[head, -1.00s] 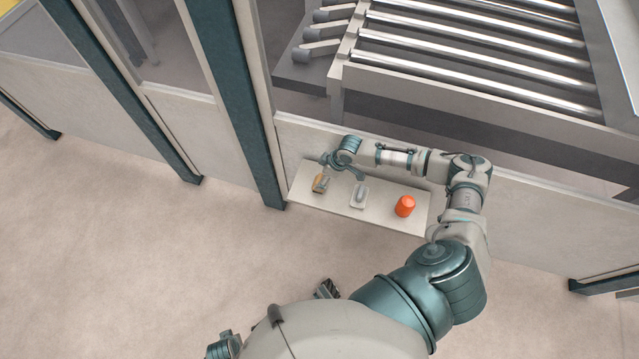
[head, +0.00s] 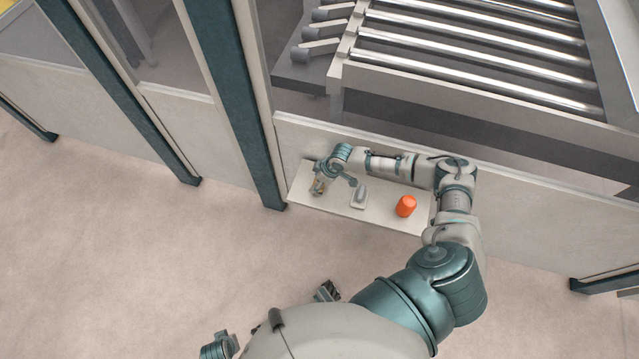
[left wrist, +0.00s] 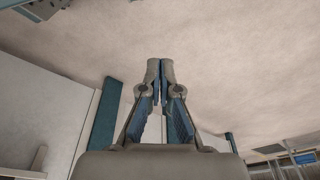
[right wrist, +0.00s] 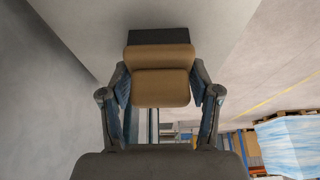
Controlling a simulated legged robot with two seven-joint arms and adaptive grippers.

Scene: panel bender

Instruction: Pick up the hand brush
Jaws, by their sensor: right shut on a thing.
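The hand brush (head: 318,188) is at the left end of a narrow pale shelf (head: 338,206), mostly covered by my right gripper (head: 322,180) in the head view. In the right wrist view the brush (right wrist: 160,86) shows as a tan block with a dark strip at its far side. My right gripper (right wrist: 161,92) is shut on it, one finger on each side. Whether the brush touches the shelf I cannot tell. My left gripper (left wrist: 160,72) is shut and empty, with its fingertips together, away from the shelf over bare floor.
On the same shelf are a small grey-and-white item (head: 359,197) close beside my right gripper and an orange cylinder (head: 406,206). A low panel wall (head: 520,210) runs behind the shelf, with a roller conveyor (head: 470,55) beyond. A dark teal post (head: 240,110) stands to the left.

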